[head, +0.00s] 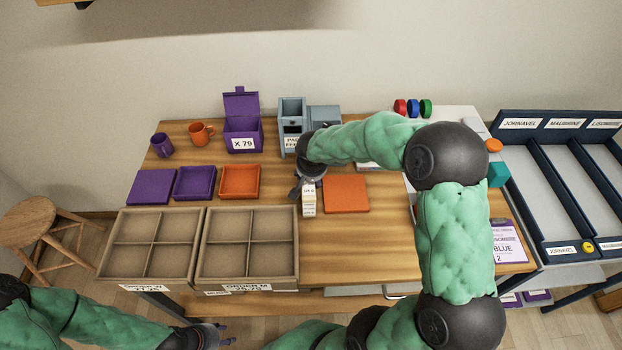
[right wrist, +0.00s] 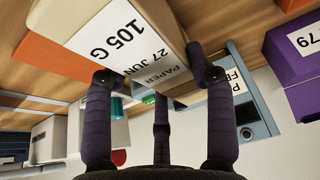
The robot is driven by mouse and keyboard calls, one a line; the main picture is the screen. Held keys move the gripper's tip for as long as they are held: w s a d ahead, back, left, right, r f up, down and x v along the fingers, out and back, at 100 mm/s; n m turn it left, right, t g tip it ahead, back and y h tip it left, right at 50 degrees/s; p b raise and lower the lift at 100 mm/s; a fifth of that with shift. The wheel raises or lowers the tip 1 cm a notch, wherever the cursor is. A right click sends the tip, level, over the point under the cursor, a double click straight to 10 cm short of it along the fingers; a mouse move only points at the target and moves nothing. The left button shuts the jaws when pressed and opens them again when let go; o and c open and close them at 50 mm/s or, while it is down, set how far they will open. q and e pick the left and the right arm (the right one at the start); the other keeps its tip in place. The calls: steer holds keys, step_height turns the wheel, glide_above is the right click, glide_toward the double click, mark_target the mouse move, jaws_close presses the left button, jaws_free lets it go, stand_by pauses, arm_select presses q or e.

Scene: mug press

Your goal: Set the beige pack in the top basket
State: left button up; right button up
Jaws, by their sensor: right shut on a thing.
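The beige pack (head: 309,201) is upright in the head view, just left of a flat orange square. It shows close up in the right wrist view (right wrist: 110,35) with a white label reading "105 G", "27 JUN" and "PAPER". My right gripper (head: 308,184) is shut on the pack from behind. A blue-grey machine (head: 291,108) labelled "PA... FE..." stands behind, with an open-topped box on its left part; my right arm partly covers it. I cannot tell for certain that this box is the top basket. My left gripper (head: 212,334) is low at the left, its jaws unclear.
Two beige four-compartment trays (head: 203,247) stand at the front left. Purple and orange flat trays (head: 240,181), two mugs and a purple box (head: 242,135) marked "X 79" lie behind them. The orange square (head: 346,194) is beside the pack. Navy racks (head: 563,140) stand right.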

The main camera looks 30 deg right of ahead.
steer(key=shift+f, duration=0.6)
steer(key=shift+f+b, duration=0.15)
steer(key=shift+b, duration=0.15)
steer(key=o, duration=1.5)
